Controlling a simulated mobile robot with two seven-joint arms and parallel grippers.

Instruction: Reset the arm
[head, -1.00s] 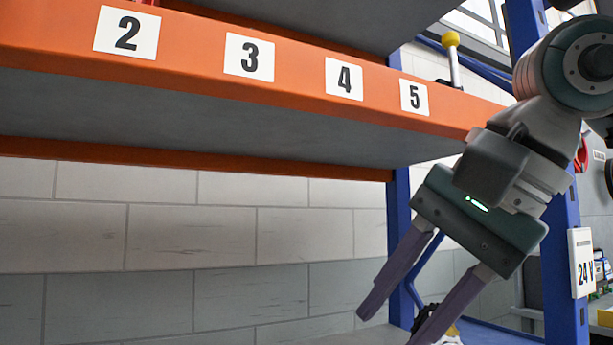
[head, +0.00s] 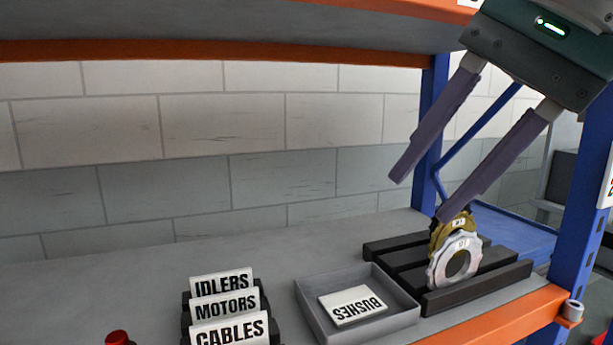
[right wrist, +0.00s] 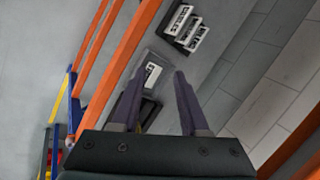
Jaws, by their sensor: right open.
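My right gripper (head: 420,198) is open, with its two purple-grey fingers spread apart and pointing down and left in the head view. Nothing shows between them. It hangs above the right end of the grey shelf (head: 130,265); one fingertip overlaps the top of a yellow ring-shaped part (head: 438,236) in the picture, and I cannot tell whether they touch. The fingers also show in the right wrist view (right wrist: 156,83), spread over the shelf. My left gripper is not in view.
A silver toothed ring (head: 436,270) stands upright on a black slotted rack (head: 480,287). Beside it is a grey tray (head: 308,310) with a BUSHES card (head: 352,305). IDLERS, MOTORS and CABLES signs (head: 224,305) stand further left. Blue posts (head: 578,215) and an upper shelf (head: 200,48) bound the space.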

